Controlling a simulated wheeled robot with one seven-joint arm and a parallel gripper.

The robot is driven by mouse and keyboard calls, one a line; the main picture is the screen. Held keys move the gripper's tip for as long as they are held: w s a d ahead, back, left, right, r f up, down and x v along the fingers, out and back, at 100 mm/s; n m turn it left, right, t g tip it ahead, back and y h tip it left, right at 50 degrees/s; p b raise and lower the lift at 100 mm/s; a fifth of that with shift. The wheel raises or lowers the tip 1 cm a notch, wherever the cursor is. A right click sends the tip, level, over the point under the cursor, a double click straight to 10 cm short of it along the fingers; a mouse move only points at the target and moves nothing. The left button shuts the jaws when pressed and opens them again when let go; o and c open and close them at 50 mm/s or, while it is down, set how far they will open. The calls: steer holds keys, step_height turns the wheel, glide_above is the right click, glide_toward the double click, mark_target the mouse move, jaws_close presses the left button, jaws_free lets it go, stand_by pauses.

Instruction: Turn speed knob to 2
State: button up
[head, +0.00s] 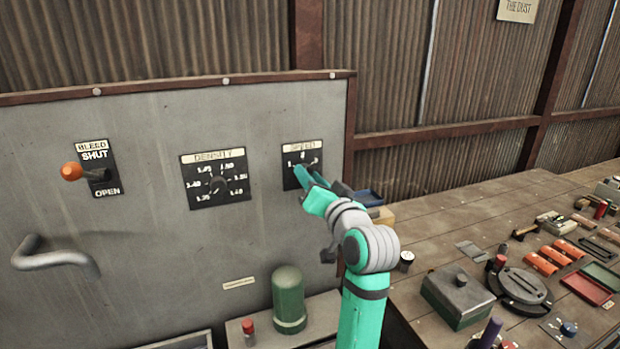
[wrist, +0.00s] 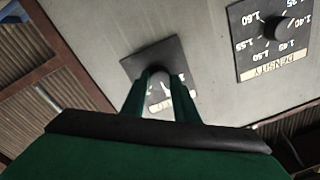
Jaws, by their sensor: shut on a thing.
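The speed knob sits on a small black plate (head: 302,164) labelled SPEED, at the right end of the grey panel (head: 130,250). My gripper (head: 304,176) is at this plate, and its fingers cover most of the dial in the head view. In the wrist view the dark round speed knob (wrist: 158,74) lies between the two green fingertips of my gripper (wrist: 160,80). The fingers are shut on it. Part of a white number shows on the plate, but which setting the knob points to cannot be told.
The density dial (head: 217,180) is left of the speed plate. Further left are an orange-tipped bleed lever (head: 72,171) and a bent grey handle (head: 55,258). A green cylinder (head: 289,300) stands below. A cluttered workbench (head: 420,225) is at the right.

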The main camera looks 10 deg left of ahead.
stand_by(0.3)
steer(key=o, duration=1.1)
steer(key=shift+c, duration=0.2)
steer(key=shift+d, duration=0.1)
